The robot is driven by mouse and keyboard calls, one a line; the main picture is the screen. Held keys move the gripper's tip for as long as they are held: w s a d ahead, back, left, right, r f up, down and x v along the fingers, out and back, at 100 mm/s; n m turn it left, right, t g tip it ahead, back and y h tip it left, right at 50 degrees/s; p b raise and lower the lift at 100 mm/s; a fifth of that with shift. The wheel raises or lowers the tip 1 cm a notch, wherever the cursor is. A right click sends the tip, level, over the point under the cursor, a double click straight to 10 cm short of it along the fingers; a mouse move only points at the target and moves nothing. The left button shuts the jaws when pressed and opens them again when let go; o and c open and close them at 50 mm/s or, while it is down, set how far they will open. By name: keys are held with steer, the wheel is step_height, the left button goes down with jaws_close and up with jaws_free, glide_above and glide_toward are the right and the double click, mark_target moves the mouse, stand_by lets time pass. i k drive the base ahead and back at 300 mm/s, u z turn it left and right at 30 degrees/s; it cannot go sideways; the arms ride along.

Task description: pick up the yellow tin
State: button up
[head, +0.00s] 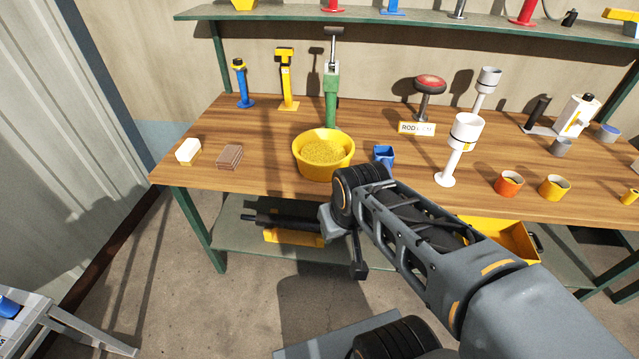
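The yellow tin (554,187) is a small, open-topped round tin in the head view. It stands upright near the front right of the wooden bench top, just right of an orange tin (508,184). My gripper (350,240) is at the end of my arm, low in front of the bench's front edge. It is well left of the yellow tin and apart from it. Its fingers are dark and partly hidden, so I cannot tell whether they are open or shut. I see nothing clearly held in it.
A yellow basin of grainy material (323,168), a blue cup (384,155) and a white stand (447,179) are on the bench (270,115). A grey tin (560,147) stands behind the yellow tin. A yellow tray (510,238) is below the bench top. Open floor lies at left.

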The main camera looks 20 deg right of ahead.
mark_target(554, 186)
steer(key=z, duration=3.7)
steer(key=i, duration=1.25)
steer(key=u, duration=3.1)
